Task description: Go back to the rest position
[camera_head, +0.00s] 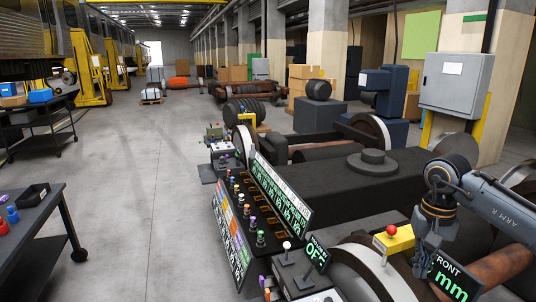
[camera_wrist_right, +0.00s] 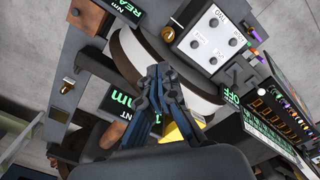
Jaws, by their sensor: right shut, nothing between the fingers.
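My right gripper (camera_head: 422,268) hangs from my right arm at the right side of the head view, fingers pointing down. In the right wrist view its dark blue fingers (camera_wrist_right: 157,82) are shut together with nothing between them. It is above a large pale wheel (camera_head: 372,272), beside the yellow box with a red button (camera_head: 393,238). In the right wrist view, the wheel rim (camera_wrist_right: 130,58) lies behind the fingers and the yellow box (camera_wrist_right: 188,128) is partly hidden by them. My left gripper is not in view.
A black console (camera_head: 262,215) with several knobs and green displays stands at centre. A "mm" display (camera_head: 452,280) is close to my right gripper. A grey cabinet (camera_head: 455,84) stands behind. A dark cart (camera_head: 35,225) is at left. The grey floor aisle (camera_head: 140,170) is clear.

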